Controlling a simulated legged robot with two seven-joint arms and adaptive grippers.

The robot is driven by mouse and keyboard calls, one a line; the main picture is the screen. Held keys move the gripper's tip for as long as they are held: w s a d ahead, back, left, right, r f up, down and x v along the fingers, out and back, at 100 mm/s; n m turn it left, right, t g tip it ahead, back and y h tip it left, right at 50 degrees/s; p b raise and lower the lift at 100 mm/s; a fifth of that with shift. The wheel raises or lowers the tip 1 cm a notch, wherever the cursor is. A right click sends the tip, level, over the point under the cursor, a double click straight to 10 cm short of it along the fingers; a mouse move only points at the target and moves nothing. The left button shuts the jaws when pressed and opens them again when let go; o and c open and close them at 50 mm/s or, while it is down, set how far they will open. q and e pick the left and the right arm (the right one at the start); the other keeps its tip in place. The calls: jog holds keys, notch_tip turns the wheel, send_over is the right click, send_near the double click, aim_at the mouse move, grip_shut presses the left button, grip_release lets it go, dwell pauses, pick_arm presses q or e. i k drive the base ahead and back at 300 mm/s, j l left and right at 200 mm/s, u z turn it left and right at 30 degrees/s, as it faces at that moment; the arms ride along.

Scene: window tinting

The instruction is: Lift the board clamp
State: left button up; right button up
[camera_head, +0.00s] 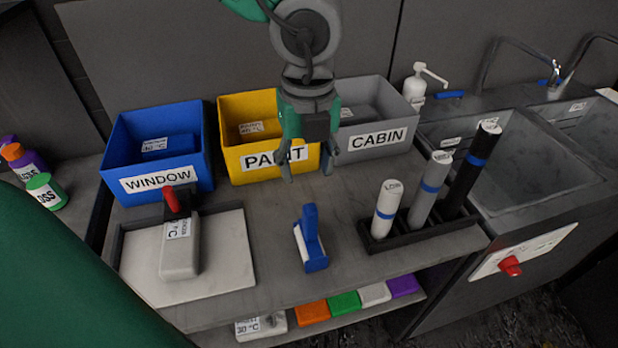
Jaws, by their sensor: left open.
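A grey block with a red lever handle and a white label (180,245) lies on a pale board (222,270) at the left of the bench; it looks like the board clamp, though its label is not fully readable. My left gripper (306,174) is open and empty, pointing down in front of the yellow bin, above and to the right of the block and well apart from it. A blue and white hand tool (310,240) stands on the bench below the gripper. My right gripper is not in view.
Blue WINDOW (165,182), yellow (252,165) and grey CABIN (375,140) bins line the back. A black rack (422,232) holds three upright tubes at the right, beside a sink (530,165). Bare bench surrounds the blue tool. Coloured blocks lie on a lower shelf.

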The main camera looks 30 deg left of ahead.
aim_at(178, 206)
jog(key=k, duration=1)
